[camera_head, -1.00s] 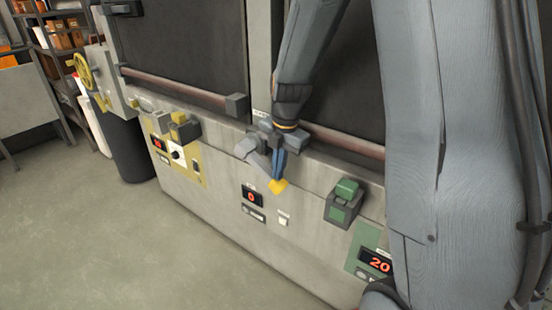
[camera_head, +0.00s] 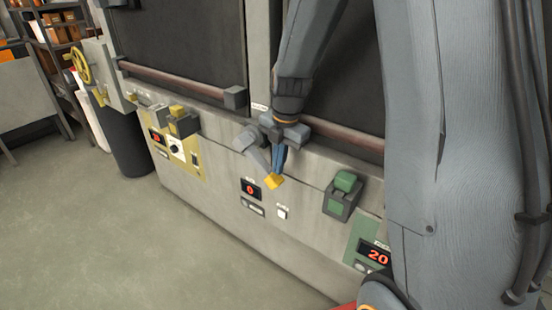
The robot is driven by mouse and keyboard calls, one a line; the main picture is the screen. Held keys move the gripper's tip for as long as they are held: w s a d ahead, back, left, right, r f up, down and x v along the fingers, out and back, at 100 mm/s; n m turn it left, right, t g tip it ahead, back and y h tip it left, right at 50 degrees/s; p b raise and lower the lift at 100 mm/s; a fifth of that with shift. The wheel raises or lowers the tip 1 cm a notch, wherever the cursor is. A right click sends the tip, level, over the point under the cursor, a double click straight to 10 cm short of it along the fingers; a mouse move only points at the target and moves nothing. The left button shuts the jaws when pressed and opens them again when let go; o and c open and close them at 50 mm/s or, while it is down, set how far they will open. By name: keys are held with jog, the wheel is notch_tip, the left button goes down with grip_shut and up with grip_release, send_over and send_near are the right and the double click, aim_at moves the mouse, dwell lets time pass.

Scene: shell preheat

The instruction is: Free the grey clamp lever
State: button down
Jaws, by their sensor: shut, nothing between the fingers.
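The grey clamp lever (camera_head: 250,142) sits on the front of the pale machine cabinet, below the door bar and left of my gripper's wrist. It slants down to the right, close to my fingers. My gripper (camera_head: 274,181) points downward with its yellow fingertips together and nothing between them. The fingers are in front of or beside the lever's lower part; I cannot tell whether they touch it. My arm hides part of the lever's mount.
A display reading 0 (camera_head: 250,189) and a white button (camera_head: 282,212) lie below. A green switch (camera_head: 342,193) stands to the right, a yellow-topped clamp (camera_head: 182,123) to the left. Dark doors with reddish bars (camera_head: 180,84) rise behind. The floor (camera_head: 110,235) at left is clear.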

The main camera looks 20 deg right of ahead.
jog(key=s+d+r+b, duration=0.1)
jog(key=s+d+r, duration=0.3)
jog(key=r, duration=0.5)
jog(key=shift+s+d+r+b, duration=0.3)
jog(key=shift+s, duration=0.8)
jog(key=a+m+t+b, duration=0.1)
jog(key=m, duration=1.1)
jog(key=w+a+r+m+t+h+b, duration=0.1)
jog(key=a+m, duration=0.1)
jog(key=m, duration=0.9)
jog(key=a+r+m+t+h+b, duration=0.1)
jog(key=a+m, duration=0.1)
jog(key=m, duration=1)
jog(key=shift+w+m, duration=0.3)
